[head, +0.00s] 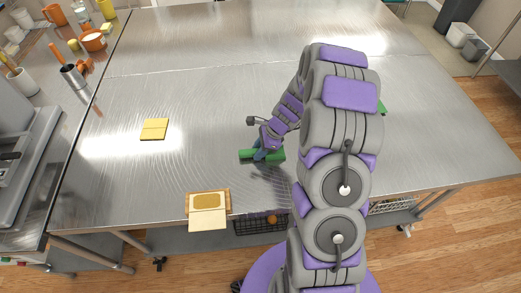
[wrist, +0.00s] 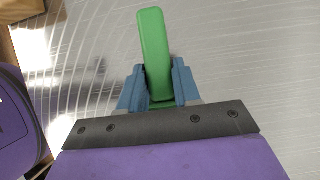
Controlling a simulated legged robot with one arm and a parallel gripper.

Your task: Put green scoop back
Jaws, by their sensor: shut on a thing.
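The green scoop (head: 277,155) is at the middle of the metal table in the head view, low over or on the tabletop; I cannot tell if it touches. My gripper (head: 262,154) is at it, shut on its green part. In the wrist view the green scoop (wrist: 154,45) stands up between the two blue fingers of my gripper (wrist: 159,75). The rest of the scoop is hidden by the gripper. Another green thing (head: 382,107) shows partly behind my arm; I cannot tell what it is.
The metal table (head: 200,75) is mostly bare around the gripper. A yellow folded piece (head: 154,129) lies to the left.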

